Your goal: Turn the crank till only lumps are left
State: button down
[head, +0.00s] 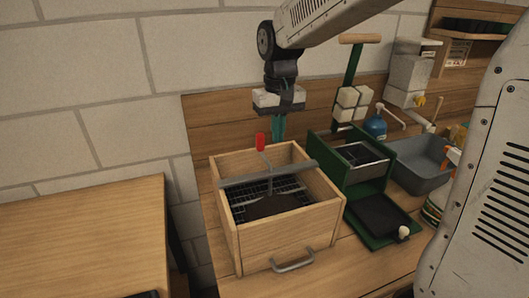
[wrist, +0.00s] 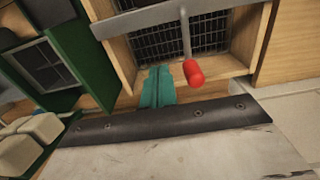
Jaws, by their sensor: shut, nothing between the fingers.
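The sieve box (head: 290,226) is an open wooden box with a wire mesh and a grey bar across its top. A crank with a red knob (head: 260,141) rises above the bar. Dark soil (head: 272,205) lies on the mesh; I cannot tell fine soil from lumps. My gripper (head: 279,128) has teal fingers, is shut and empty, and hangs at the box's back side, to the right of the red knob. In the wrist view the fingers (wrist: 158,84) are together beside the red knob (wrist: 193,73), apart from it.
A green press (head: 350,165) with a tall lever and a dark tray (head: 381,217) stands right of the box. A grey basin (head: 422,164) and a blue bottle (head: 376,124) are farther right. A wooden table (head: 85,235) at left is mostly clear.

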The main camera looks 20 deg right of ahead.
jog(key=shift+f, duration=0.1)
notch_tip(320, 180, down, 3)
jog(key=shift+f, duration=0.1)
dwell(0.6)
